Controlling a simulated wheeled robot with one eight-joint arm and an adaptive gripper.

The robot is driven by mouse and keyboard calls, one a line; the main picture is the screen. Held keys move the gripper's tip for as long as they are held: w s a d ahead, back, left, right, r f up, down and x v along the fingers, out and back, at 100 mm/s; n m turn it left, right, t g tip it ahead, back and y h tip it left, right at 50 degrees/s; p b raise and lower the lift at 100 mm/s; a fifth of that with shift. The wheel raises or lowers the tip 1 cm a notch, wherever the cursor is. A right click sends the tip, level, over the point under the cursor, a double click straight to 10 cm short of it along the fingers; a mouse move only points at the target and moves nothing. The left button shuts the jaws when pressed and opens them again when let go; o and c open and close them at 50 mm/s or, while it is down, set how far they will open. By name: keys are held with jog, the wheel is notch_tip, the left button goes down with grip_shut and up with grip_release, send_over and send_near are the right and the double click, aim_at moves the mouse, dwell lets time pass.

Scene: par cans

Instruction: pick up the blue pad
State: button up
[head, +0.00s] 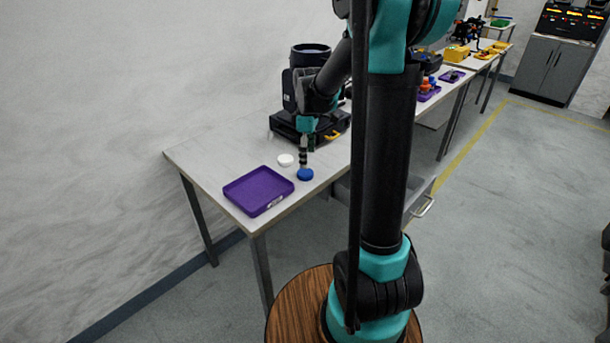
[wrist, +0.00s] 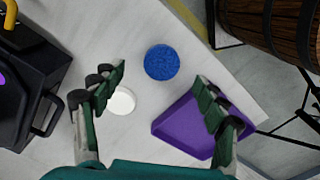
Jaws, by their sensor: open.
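The blue pad (head: 305,174) is a small round disc lying on the white table near its front edge. In the wrist view the blue pad (wrist: 162,62) lies ahead of my fingertips, roughly midway between them sideways. My gripper (head: 304,160) hangs above the table at the pad, its fingers apart and empty. In the wrist view my gripper (wrist: 163,80) shows both fingers spread wide, with nothing between them touching. I cannot tell the exact height over the pad.
A purple tray (head: 258,190) lies left of the pad. A white disc (head: 285,160) lies close behind it. A black case (head: 283,127) with a par can (head: 308,56) stands farther back. The table (head: 205,153) is bare at its left end.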

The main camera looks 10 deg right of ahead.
aim_at(306, 172)
jog(key=shift+s+a+f, duration=0.1)
jog(key=shift+a+f, duration=0.05)
jog(key=shift+f, duration=1.35)
jog(key=shift+s+a+f, duration=0.1)
jog(key=shift+f, duration=1.4)
jog(key=c, duration=0.9)
